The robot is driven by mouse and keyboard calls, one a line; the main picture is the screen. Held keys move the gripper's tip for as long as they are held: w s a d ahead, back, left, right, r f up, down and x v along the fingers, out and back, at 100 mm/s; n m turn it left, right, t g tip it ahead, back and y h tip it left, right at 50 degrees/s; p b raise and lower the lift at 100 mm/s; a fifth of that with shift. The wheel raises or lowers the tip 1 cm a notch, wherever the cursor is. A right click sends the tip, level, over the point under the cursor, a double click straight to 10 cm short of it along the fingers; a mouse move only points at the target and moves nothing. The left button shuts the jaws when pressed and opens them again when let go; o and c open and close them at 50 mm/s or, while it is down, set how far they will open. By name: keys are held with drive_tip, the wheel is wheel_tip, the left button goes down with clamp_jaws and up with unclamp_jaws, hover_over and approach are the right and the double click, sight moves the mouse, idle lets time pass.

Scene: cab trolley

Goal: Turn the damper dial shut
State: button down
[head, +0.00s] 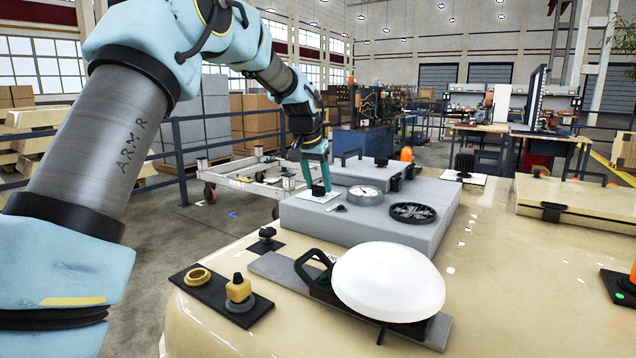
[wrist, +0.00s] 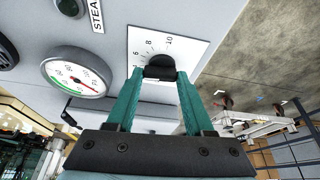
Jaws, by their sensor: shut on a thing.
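A black dial knob (wrist: 160,67) sits on a white plate (wrist: 185,38) marked with numbers; 6, 8 and 10 can be read. The knob also shows in the head view (head: 318,191), on the left part of a grey box (head: 385,222). My gripper (wrist: 160,73) has its teal fingers on either side of the knob and is shut on it. In the head view my gripper (head: 318,187) reaches down to the knob from above. The knob's pointer and exact setting are hidden. No label naming this dial shows.
A round gauge (wrist: 77,80) with a red needle lies beside the plate. Another black knob (head: 464,163) on a white plate stands further right. A white dome (head: 388,282) is in front.

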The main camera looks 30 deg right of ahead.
drive_tip(key=n, duration=0.1)
drive_tip(key=n+t, duration=0.1)
drive_tip(key=n, duration=0.1)
drive_tip(key=shift+s+d+r+n+y+p, duration=0.1)
drive_tip(key=shift+d+n+y+p, duration=0.1)
drive_tip(key=shift+n+y+p, duration=0.15)
drive_tip(key=n+y, duration=0.1)
drive_tip(key=n, duration=0.1)
drive_tip(key=n+y+p, duration=0.1)
drive_tip(key=n, duration=0.1)
drive_tip(key=shift+d+n+t+p, duration=0.1)
drive_tip(key=shift+n+t+p, duration=0.2)
drive_tip(key=shift+t, duration=0.1)
drive_tip(key=n+y+p, duration=0.1)
drive_tip(key=n, duration=0.1)
drive_tip(key=n+p, duration=0.1)
drive_tip(key=n, duration=0.1)
drive_tip(key=shift+d+n+y, duration=0.15)
drive_tip(key=shift+n+y, duration=0.1)
drive_tip(key=shift+y, duration=0.1)
drive_tip(key=shift+n+y+p, duration=0.7)
drive_tip(key=shift+n+p, duration=0.65)
drive_tip(key=shift+n, duration=0.45)
drive_tip(key=shift+c, duration=1.4)
unclamp_jaws()
drive_tip(key=shift+g, duration=0.3)
